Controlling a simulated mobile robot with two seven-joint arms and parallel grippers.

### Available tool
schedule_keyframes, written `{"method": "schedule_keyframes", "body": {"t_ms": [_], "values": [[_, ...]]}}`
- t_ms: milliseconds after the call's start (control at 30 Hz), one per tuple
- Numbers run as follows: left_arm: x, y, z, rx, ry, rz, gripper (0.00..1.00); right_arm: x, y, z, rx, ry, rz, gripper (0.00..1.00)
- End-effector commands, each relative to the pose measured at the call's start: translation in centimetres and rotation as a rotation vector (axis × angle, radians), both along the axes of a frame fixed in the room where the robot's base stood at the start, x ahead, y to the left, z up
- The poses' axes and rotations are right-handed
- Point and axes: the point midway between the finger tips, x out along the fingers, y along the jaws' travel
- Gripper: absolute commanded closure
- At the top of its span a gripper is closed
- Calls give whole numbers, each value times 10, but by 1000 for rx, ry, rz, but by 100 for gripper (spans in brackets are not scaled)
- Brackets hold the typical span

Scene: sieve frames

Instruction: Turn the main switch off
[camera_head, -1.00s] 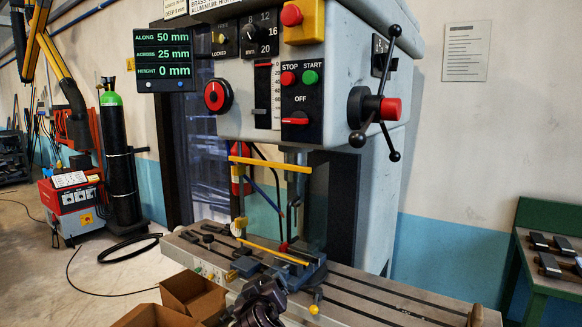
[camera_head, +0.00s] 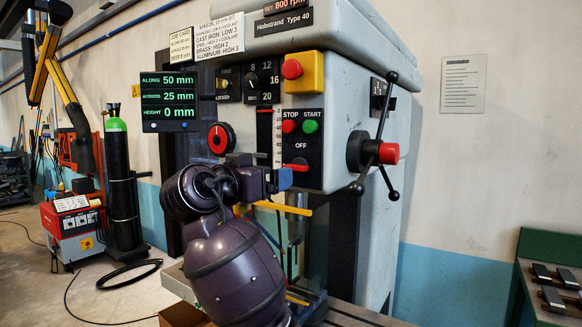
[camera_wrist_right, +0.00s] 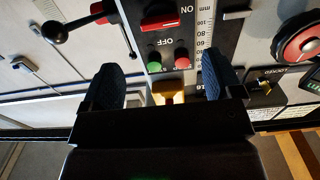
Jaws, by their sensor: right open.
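The main switch is a red lever on the black panel below the STOP and START buttons. In the head view the lever (camera_head: 299,162) shows only partly above my right gripper (camera_head: 270,178). In the right wrist view, which is upside down, the red lever (camera_wrist_right: 160,21) lies roughly level, with ON beside its right end and OFF on the START/STOP side. My right gripper (camera_wrist_right: 163,75) is open and empty, its blue fingertips spread in front of the panel and apart from the lever. My left gripper is not in view.
Close to the switch are the green START button (camera_head: 310,127), the red STOP button (camera_head: 289,126) and the yellow emergency-stop box (camera_head: 314,72). A red round knob (camera_head: 219,139) is left of the panel. A lever handwheel (camera_head: 368,152) stands out at right. A yellow bar (camera_head: 291,208) crosses below.

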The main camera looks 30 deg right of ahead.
Motion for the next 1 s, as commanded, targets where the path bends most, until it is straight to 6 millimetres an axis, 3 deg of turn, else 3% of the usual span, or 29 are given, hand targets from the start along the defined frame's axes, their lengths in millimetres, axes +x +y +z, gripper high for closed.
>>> {"method": "schedule_keyframes", "body": {"t_ms": [300,500,1000], "values": [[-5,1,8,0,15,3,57,21,-51,1,-3,3,-3,15],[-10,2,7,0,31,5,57,31,-75,1,-2,2,-1,15],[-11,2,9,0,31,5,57,35,-86,-1,-2,1,1,16]]}}
